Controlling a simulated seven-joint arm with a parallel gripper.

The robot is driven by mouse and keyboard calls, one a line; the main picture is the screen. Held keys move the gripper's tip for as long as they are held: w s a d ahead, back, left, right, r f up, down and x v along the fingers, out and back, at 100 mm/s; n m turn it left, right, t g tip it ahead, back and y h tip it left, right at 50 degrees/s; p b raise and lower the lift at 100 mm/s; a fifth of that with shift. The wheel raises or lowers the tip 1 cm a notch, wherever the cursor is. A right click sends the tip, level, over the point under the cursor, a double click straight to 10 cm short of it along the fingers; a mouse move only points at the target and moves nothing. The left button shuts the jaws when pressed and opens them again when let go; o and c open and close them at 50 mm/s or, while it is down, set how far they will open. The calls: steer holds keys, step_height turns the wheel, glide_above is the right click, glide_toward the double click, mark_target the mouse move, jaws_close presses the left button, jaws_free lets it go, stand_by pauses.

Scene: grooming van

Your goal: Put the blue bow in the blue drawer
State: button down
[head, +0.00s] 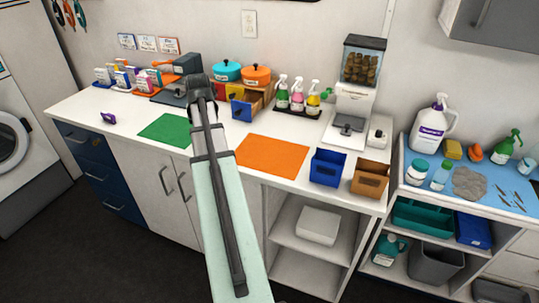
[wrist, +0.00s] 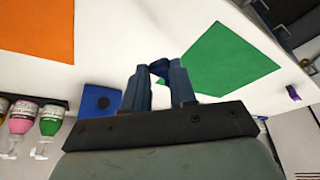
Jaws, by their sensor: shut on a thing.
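My gripper (wrist: 158,75) is shut on the blue bow (wrist: 158,67), which shows as a small dark blue piece between the fingertips in the wrist view. In the head view my arm hides the fingertips and the bow. The blue drawer (head: 240,111) belongs to a small unit at the back of the counter. It is pulled out, with its wooden side showing, just right of my gripper. Its blue front (wrist: 101,99) is left of the fingers in the wrist view. The drawer's inside is mostly hidden.
A green mat (head: 166,130) and an orange mat (head: 272,157) lie on the white counter. A purple bow (head: 108,118) lies at the left. Spray bottles (head: 297,95) stand right of the drawers; teal and orange pots (head: 257,75) sit on top. A blue bin (head: 328,168) stands at front right.

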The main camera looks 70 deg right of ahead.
steer(key=s+d+r+m, duration=0.2)
steer(key=s+d, duration=0.2)
steer(key=s, duration=0.4)
steer(key=m+g, duration=0.6)
steer(key=m, duration=0.8)
glide_above(265, 158)
steer(key=w+a, duration=0.1)
steer(key=shift+f, duration=4.1)
steer(key=shift+f, duration=0.1)
steer(key=c, duration=0.9)
jaws_free()
